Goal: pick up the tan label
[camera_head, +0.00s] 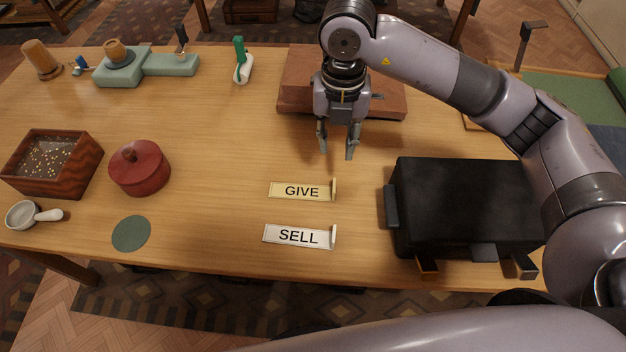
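The tan label (300,191), marked "GIVE", lies on the wooden table near its middle. It has a small upright tab at its right end. A white label (298,236), marked "SELL", lies just in front of it. My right gripper (336,150) points down above the table, a little behind and to the right of the tan label. Its fingers are apart with nothing between them. My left gripper is not in view.
A black case (465,205) stands right of the labels. A reddish-brown box (295,85) lies behind my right gripper. A round red lidded pot (140,170), a wooden box of small bits (85,165) and a green disc (131,233) are at left. Table around the labels is clear.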

